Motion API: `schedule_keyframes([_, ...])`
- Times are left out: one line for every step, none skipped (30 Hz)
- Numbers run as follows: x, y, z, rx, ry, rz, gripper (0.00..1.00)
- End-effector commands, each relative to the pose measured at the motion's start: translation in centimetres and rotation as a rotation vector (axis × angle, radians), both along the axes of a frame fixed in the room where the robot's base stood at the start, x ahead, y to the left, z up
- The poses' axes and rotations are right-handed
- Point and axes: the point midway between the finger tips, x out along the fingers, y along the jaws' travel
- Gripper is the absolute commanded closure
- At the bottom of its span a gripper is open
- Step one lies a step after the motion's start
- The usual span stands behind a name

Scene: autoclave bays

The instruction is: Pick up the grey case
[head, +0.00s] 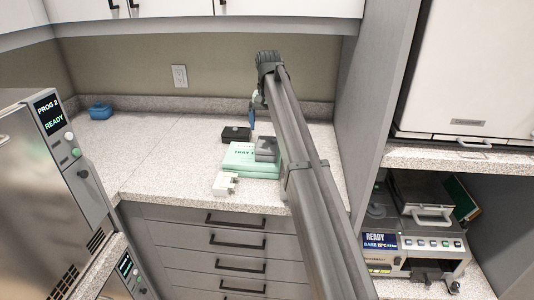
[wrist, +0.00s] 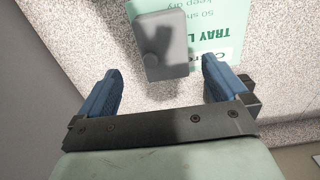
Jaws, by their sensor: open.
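The grey case (head: 266,147) sits on the green tray-liner pack (head: 240,160) on the speckled counter, partly hidden by my arm in the head view. In the wrist view the grey case (wrist: 163,40) lies just beyond my fingertips, roughly centred between them, with the green pack (wrist: 220,25) under or beside it. My gripper (wrist: 160,70) is open and empty, its blue fingers apart. In the head view one blue finger (head: 252,108) shows above the counter behind the case; the rest is hidden by my arm.
A black box (head: 235,133) stands close behind the green pack, and a small white item (head: 225,183) lies at its front left. A blue object (head: 99,111) stands at the far left. A grey side panel (head: 370,110) bounds the counter's right. The counter's left middle is clear.

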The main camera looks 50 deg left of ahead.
Motion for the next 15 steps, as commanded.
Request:
schedule_keyframes([-0.1, -0.1, -1.1, -0.002, 0.001, 0.0, 0.0])
schedule_keyframes([-0.1, -0.1, -1.6, -0.002, 0.001, 0.0, 0.0])
schedule_keyframes([-0.1, -0.1, -2.2, -0.002, 0.001, 0.001, 0.0])
schedule_keyframes([-0.1, -0.1, -2.5, -0.001, 0.001, 0.001, 0.0])
schedule_keyframes([0.0, -0.1, -2.9, -0.001, 0.001, 0.001, 0.0])
schedule_keyframes([0.0, 0.0, -3.3, -0.001, 0.001, 0.001, 0.0])
schedule_keyframes([0.0, 0.0, -3.5, -0.001, 0.001, 0.001, 0.0])
schedule_keyframes([0.0, 0.0, -3.6, 0.0, 0.0, 0.001, 0.0])
schedule_keyframes([0.0, 0.0, -3.8, 0.0, 0.0, 0.001, 0.0])
schedule_keyframes([0.0, 0.0, -3.9, -0.001, 0.001, 0.001, 0.0])
schedule_keyframes([0.0, 0.1, -4.0, -0.001, 0.001, 0.001, 0.0])
schedule_keyframes([0.0, 0.1, -4.1, -0.001, 0.001, 0.001, 0.0])
schedule_keyframes([0.0, 0.2, -4.3, -0.001, 0.001, 0.001, 0.0])
schedule_keyframes([0.0, 0.2, -4.6, -0.001, 0.001, 0.001, 0.0])
schedule_keyframes([0.0, 0.3, -4.9, -0.001, 0.001, 0.001, 0.0])
